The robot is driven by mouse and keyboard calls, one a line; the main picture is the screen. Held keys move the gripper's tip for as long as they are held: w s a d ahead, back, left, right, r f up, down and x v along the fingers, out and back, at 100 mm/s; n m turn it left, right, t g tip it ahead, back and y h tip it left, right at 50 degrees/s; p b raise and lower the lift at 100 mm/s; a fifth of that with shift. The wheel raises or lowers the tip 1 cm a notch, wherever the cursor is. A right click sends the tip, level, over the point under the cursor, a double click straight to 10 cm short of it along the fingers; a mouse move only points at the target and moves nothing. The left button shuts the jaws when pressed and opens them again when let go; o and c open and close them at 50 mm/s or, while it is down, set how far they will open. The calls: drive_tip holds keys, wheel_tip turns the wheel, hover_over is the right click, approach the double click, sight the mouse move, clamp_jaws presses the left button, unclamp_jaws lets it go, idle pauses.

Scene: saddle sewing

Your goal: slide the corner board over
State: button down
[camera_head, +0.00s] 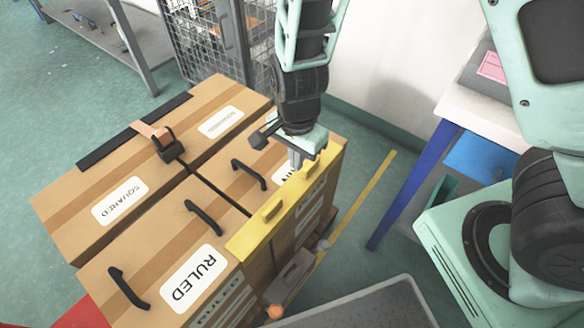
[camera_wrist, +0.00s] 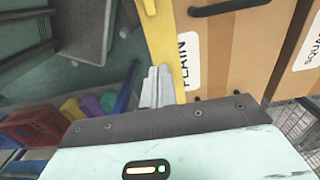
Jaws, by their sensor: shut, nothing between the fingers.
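The corner board (camera_head: 290,205), a yellow angled strip with two raised tabs, lies along the right top edge of the stacked cartons. My gripper (camera_head: 296,160) is above its far end, pointing down, close to the far tab. Its fingers are shut with nothing between them. In the wrist view the closed fingertips (camera_wrist: 158,72) are beside the yellow corner board (camera_wrist: 160,40), at its left edge. I cannot tell whether they touch it. The carton labelled PLAIN (camera_wrist: 225,55) borders the board; its label is partly hidden by my gripper in the head view.
A dark strip (camera_head: 100,150) with an orange strap lies on the far-left carton edge. A wire cage (camera_head: 205,50) stands behind, a white table (camera_head: 480,115) at right.

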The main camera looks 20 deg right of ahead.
sight(253, 237)
wheel_tip(253, 237, down, 9)
drive_tip(key=b, duration=0.3)
drive_tip(key=shift+r, duration=0.2)
drive_tip(key=shift+s+a, duration=0.6)
drive_tip(key=shift+a, duration=0.3)
drive_tip(key=shift+s+a, duration=0.55)
drive_tip(key=shift+a, duration=0.25)
drive_tip(key=s+a+p, duration=0.2)
drive_tip(key=a, duration=0.1)
drive_tip(key=s+a+p, duration=0.2)
drive_tip(key=p, duration=0.1)
drive_tip(key=s+a+p, duration=0.2)
drive_tip(key=a, duration=0.1)
drive_tip(key=shift+a+r, duration=0.25)
drive_tip(key=shift+a, duration=0.1)
drive_tip(key=shift+s+a+f, duration=0.2)
drive_tip(key=shift+a+f, duration=0.05)
drive_tip(key=shift+a, duration=0.15)
